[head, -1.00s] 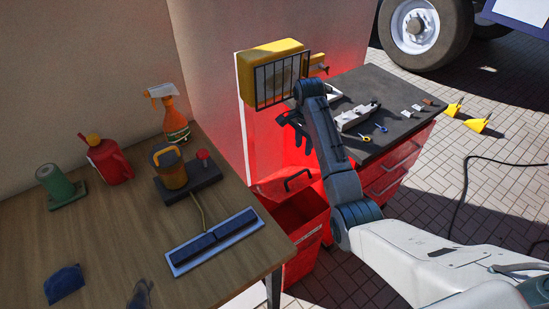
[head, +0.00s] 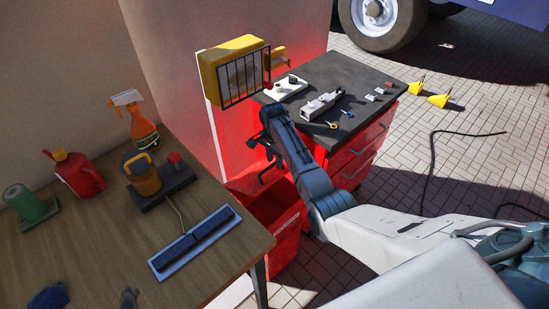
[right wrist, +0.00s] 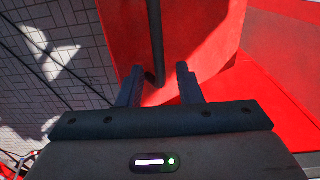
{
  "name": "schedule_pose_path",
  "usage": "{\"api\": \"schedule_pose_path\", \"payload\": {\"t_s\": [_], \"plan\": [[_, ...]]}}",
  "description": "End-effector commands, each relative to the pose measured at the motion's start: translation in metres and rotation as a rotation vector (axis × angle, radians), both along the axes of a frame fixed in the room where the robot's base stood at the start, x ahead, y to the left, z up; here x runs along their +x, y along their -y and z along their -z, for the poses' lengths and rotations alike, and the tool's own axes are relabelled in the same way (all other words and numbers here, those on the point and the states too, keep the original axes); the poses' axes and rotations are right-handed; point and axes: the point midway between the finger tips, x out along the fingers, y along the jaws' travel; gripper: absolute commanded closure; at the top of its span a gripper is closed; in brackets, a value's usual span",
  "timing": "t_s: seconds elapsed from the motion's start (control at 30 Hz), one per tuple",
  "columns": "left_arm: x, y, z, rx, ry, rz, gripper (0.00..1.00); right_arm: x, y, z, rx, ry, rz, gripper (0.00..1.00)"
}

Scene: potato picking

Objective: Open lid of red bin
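The red bin (head: 287,240) stands on the floor between the wooden table and the red drawer cabinet. Its dark inside shows from above. My right gripper (head: 266,178) is at the bin's back edge in the head view, pointing down. The right wrist view shows its two fingers (right wrist: 159,90) apart, with a dark handle bar (right wrist: 156,45) between them. The bar lies against a red panel (right wrist: 205,40), which looks like the lid, tilted up. Gaps show beside the bar; I cannot tell whether a finger touches it.
The wooden table (head: 100,255) at left holds a spray bottle (head: 141,130), a red canister (head: 80,174) and other items. The cabinet (head: 355,120) with tools stands right of the bin. A yellow caged lamp (head: 238,75) is behind. A cable (head: 433,165) lies on the paving.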

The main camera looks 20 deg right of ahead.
Motion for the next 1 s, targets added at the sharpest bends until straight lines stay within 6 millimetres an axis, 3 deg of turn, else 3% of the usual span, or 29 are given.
{"api": "schedule_pose_path", "payload": {"t_s": [0.13,0.3,0.57,0.8,1.0], "plan": [[0.000,0.000,0.000,0.000,0.000,0.000,0.64,0.000,0.000,0.000,0.000,0.000,0.000,0.68],[0.000,0.000,0.000,0.000,0.000,0.000,0.64,0.000,0.000,0.000,0.000,0.000,0.000,1.00],[0.000,0.000,0.000,0.000,0.000,0.000,0.64,0.002,-0.001,-0.002,0.000,0.001,0.000,1.00],[0.000,0.000,0.000,0.000,0.000,0.000,0.64,0.022,-0.008,-0.018,0.002,0.002,0.000,1.00],[0.000,0.000,0.000,0.000,0.000,0.000,0.64,0.024,-0.009,-0.019,0.000,0.001,0.000,1.00]]}}
